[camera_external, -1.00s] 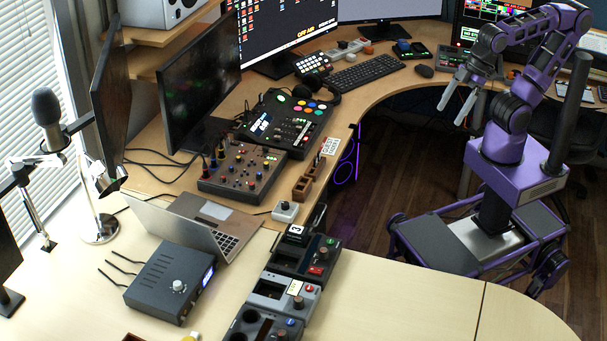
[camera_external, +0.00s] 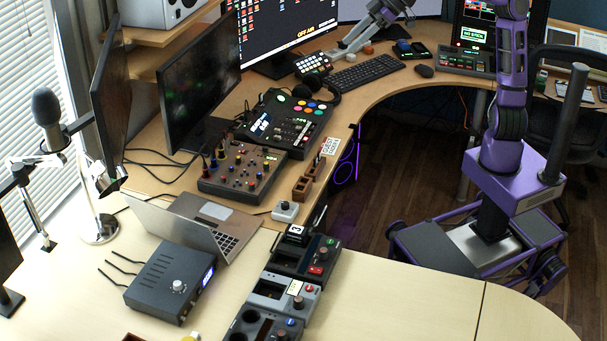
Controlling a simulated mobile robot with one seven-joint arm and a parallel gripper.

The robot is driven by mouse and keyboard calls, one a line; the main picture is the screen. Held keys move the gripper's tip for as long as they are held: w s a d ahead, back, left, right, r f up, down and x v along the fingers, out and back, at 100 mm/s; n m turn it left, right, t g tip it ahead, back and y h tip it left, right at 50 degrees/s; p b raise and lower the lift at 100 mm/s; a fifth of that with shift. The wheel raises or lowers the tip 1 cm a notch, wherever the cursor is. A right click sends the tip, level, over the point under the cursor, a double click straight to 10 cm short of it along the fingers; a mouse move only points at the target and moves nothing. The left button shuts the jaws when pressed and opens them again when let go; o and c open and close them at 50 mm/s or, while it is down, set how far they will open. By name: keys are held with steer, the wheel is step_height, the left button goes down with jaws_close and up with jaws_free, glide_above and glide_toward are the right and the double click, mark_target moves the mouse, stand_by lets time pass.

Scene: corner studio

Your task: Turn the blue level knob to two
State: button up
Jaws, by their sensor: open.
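My gripper (camera_external: 341,53) is at the back of the desk, in front of the large monitor, with its fingers pointing down and left. It is open, with nothing seen between the fingers. It is near a row of small boxes there, which it partly covers; I cannot tell whether it touches them. I cannot tell for sure which control is the blue level knob. A small blue knob (camera_external: 290,322) shows on the nearest grey module, far from my gripper. Small coloured knobs also show on the brown mixer (camera_external: 243,172). Their settings are too small to read.
The large monitor (camera_external: 275,30) stands behind. A colourful control deck (camera_external: 290,118) and a laptop (camera_external: 205,222) are nearer. The near desk's right side is clear.

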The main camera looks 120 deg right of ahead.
steer(key=w+r+t+h+b, duration=0.1)
steer(key=w+r+h, duration=0.35)
steer(key=r, duration=0.55)
steer(key=w+a+f+n+g+h, duration=0.15)
steer(key=w+f+n+h, duration=0.25)
steer(key=f+n+h, duration=0.5)
steer(key=n+g+y, duration=0.1)
steer(key=n+y, duration=0.3)
steer(key=n, duration=1.5)
glide_toward(261, 175)
steer(key=b+x, duration=0.1)
steer(key=x, duration=0.7)
steer(key=shift+w+d, duration=0.15)
steer(key=shift+d, duration=0.15)
